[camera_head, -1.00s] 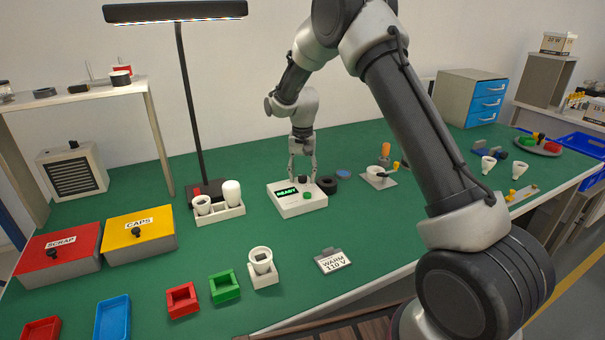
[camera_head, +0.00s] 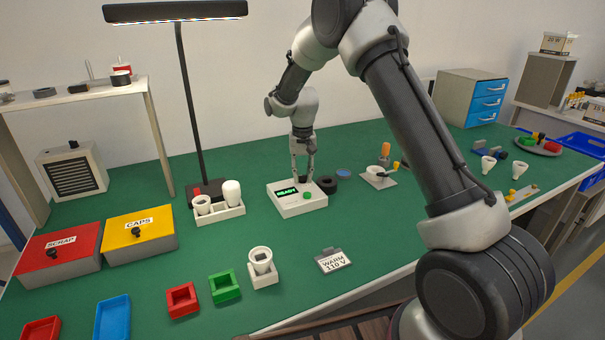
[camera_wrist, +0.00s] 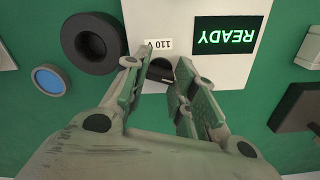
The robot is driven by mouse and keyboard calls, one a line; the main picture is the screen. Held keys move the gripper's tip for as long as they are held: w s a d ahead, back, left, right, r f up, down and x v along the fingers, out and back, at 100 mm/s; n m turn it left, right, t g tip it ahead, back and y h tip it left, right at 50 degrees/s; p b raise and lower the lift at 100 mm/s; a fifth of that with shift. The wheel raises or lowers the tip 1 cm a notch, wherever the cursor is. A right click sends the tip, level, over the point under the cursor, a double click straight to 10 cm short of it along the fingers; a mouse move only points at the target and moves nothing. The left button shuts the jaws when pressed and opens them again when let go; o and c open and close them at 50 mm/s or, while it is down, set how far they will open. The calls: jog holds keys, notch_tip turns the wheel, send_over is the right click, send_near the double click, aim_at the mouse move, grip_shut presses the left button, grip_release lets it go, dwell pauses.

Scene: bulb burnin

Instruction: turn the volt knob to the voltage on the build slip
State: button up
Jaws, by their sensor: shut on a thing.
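The white tester box (camera_head: 290,206) stands on the green bench, with a lit display reading READY (camera_head: 287,192) and a green button (camera_head: 307,195). My gripper (camera_head: 302,179) points down at the back of the box. In the wrist view my gripper (camera_wrist: 163,75) is shut on the dark volt knob (camera_wrist: 159,70), which is mostly hidden between the fingers. A small label reading 110 (camera_wrist: 158,44) shows just beside the knob; the knob's pointer is not clear. The build slip (camera_head: 333,261) lies at the bench front and reads WARM 110 V.
A black ring (camera_head: 327,185) and a blue disc (camera_head: 343,173) lie right of the box. A white holder with bulbs (camera_head: 219,210) and the lamp post (camera_head: 188,110) stand left of it. The bench between the box and the slip is clear.

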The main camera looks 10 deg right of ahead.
jog(key=n, duration=1)
jog(key=shift+n, duration=0.4)
jog(key=n, duration=1.1)
jog(key=o, duration=1)
notch_tip(320, 180, up, 12)
